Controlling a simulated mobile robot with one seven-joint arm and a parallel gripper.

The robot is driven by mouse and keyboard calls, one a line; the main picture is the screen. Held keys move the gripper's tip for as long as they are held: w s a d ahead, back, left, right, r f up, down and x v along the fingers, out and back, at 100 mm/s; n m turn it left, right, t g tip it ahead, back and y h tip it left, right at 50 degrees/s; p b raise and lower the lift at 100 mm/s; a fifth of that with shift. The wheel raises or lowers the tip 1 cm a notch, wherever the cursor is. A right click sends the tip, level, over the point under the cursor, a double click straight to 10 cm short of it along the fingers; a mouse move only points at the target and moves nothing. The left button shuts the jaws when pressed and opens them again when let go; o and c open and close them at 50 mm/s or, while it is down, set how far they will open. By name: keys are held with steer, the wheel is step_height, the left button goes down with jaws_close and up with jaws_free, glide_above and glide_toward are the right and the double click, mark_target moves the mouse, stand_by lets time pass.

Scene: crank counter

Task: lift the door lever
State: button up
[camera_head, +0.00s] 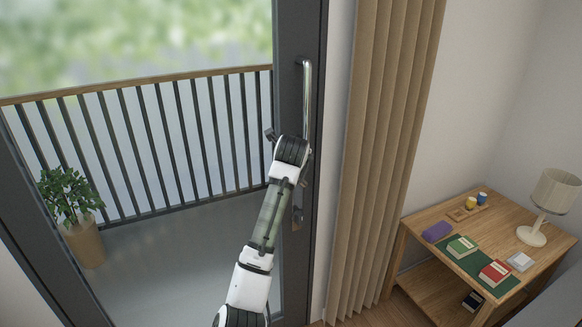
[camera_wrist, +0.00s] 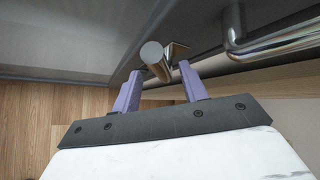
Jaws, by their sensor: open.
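The door lever (camera_wrist: 153,53) shows in the wrist view as a shiny metal bar with its round end facing the camera. My gripper (camera_wrist: 160,72) is open, with two purple fingers. The lever lies between and just past the fingertips, and I see no clear grip on it. In the head view my arm covers much of the door frame, and my fingers cannot be made out there. A small metal fitting (camera_head: 297,216) shows on the dark door frame just below my wrist; I cannot tell whether it is part of the lever.
A long vertical pull bar (camera_head: 307,90) runs up the dark door frame; its curved end (camera_wrist: 236,28) is close on the right in the wrist view. A beige curtain (camera_head: 375,150) hangs right of the door. A wooden side table (camera_head: 410,224) stands further right.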

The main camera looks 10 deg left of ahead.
steer(key=b+v, duration=0.2)
steer(key=v, duration=0.8)
